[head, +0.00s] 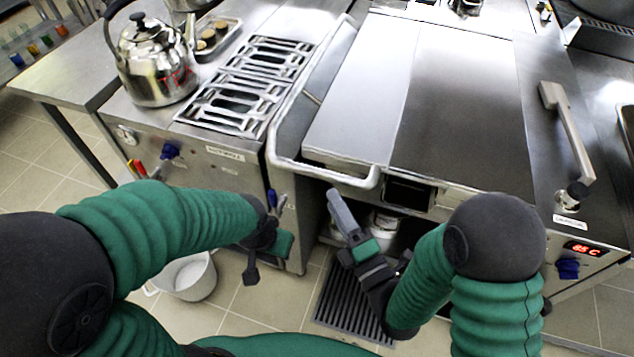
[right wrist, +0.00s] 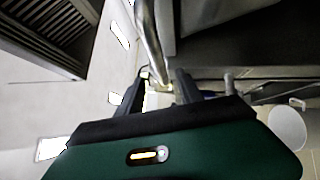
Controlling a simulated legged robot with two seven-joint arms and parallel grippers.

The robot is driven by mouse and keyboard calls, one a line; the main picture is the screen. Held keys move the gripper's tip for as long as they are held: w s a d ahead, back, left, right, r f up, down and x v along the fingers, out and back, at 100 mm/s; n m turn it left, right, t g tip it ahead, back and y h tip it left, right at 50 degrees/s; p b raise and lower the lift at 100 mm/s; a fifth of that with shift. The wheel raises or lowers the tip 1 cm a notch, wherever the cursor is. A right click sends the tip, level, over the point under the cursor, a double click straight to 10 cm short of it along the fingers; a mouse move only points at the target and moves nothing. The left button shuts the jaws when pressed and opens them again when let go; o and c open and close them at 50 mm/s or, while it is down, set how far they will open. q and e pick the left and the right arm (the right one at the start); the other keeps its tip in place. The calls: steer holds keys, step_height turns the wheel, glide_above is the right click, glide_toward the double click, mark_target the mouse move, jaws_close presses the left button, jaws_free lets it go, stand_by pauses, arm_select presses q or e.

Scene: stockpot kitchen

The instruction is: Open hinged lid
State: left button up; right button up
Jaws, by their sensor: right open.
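The hinged lid (head: 462,112) is a broad, flat steel cover on the cooker at the right of centre. It lies level and looks shut. A bent tubular bar (head: 325,172) runs along its left side and front edge; it also shows in the right wrist view (right wrist: 150,38). My right gripper (head: 340,200) is open, just below the front stretch of the bar and apart from the lid. Its two fingers (right wrist: 158,88) show in the right wrist view with no held object visible. My left gripper (head: 266,240) is low, by the left cooker's front; its fingers are unclear.
A steel kettle (head: 157,75) stands left beside pan grates (head: 250,80). A grey upright handle (head: 568,130) is on the right panel, above a red display (head: 582,248). A white bucket (head: 190,277) and a dark floor grate (head: 345,300) are below.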

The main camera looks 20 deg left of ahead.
mark_target(323, 179)
steer(key=x, duration=0.5)
steer(key=p+x, duration=0.1)
steer(key=x, duration=0.1)
steer(key=shift+w+r, duration=0.15)
steer(key=shift+w, duration=0.45)
steer(key=shift+w+a, duration=0.25)
steer(key=shift+a, duration=0.25)
steer(key=shift+d, duration=0.25)
steer(key=c, duration=0.7)
jaws_close()
steer(key=shift+s+f, duration=0.15)
steer(key=shift+f, duration=0.05)
